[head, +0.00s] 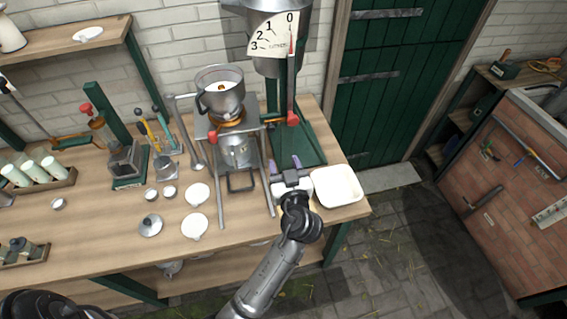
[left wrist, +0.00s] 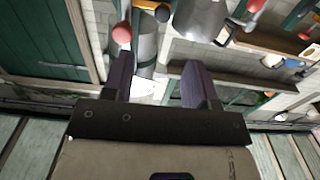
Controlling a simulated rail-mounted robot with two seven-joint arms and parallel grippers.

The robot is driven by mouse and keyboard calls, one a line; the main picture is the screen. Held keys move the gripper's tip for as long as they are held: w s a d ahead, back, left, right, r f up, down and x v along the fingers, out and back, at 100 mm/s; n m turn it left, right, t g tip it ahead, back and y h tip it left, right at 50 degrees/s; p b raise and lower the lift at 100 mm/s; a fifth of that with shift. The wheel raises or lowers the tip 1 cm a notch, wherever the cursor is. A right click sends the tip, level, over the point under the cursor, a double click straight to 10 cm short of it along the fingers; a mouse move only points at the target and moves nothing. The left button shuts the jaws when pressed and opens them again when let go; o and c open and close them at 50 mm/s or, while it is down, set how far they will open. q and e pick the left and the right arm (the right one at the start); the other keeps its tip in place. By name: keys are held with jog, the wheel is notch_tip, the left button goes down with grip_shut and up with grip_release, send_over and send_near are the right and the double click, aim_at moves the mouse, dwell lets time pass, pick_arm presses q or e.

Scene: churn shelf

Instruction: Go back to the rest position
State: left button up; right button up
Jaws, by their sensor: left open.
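My left gripper (head: 285,163) is over the right part of the workbench (head: 105,205), between the metal stand (head: 222,205) and the white tray (head: 337,186). Its two dark fingers are apart with nothing between them. In the left wrist view the open fingers (left wrist: 157,76) point toward a red knob (left wrist: 121,34) and a grey cylinder (left wrist: 146,42); no contact shows. My right gripper is not in view.
The stand holds a metal pot (head: 222,95) over a lower vessel (head: 238,150). Floor is clear at right, before a brick-fronted unit (head: 500,170).

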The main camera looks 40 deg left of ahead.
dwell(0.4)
pick_arm(q)
jog(key=s+d+f+m+g+h, duration=0.2)
jog(key=s+d+f+m+h, duration=0.6)
jog(key=m+h, duration=0.4)
jog(key=s+a+f+g+h, duration=0.1)
jog(key=s+f+g, duration=0.3)
jog(key=s, duration=0.6)
jog(key=s+f+g+h, duration=0.1)
jog(key=s+f, duration=0.5)
jog(key=s, duration=0.5)
notch_tip(320, 180, up, 26)
jog(key=p, duration=2.6)
jog(key=shift+s, duration=0.2)
